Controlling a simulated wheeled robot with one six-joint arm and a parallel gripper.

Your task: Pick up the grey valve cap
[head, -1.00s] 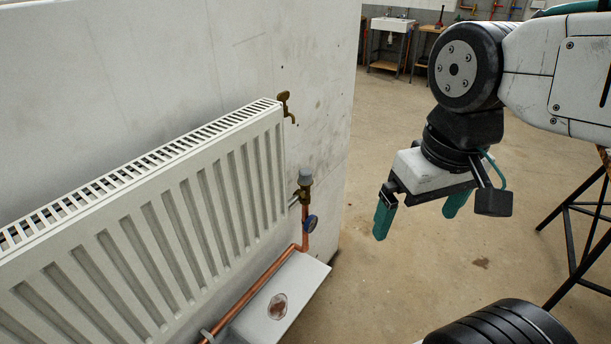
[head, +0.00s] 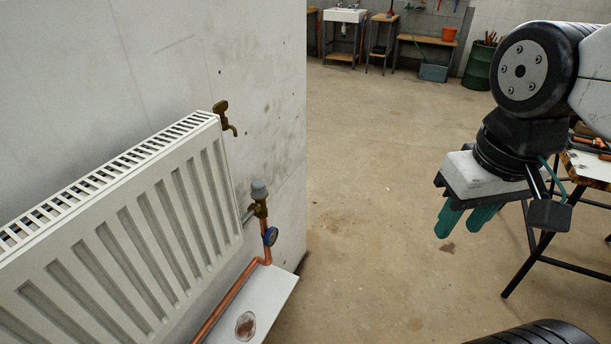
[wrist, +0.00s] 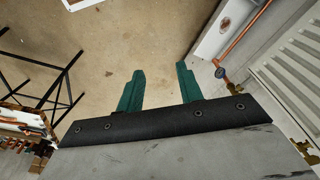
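The grey valve cap (head: 259,189) sits upright on top of the brass valve (head: 260,209) at the right end of the radiator. The valve is at the right of that view, but I cannot make out the cap there.
The white radiator (head: 130,230) stands along the wall, with a brass tap (head: 224,117) at its top corner. A white ledge (head: 275,303) with a stained patch lies below the copper pipe (head: 225,305). A black-legged table (head: 590,170) is at right. The middle floor is clear.

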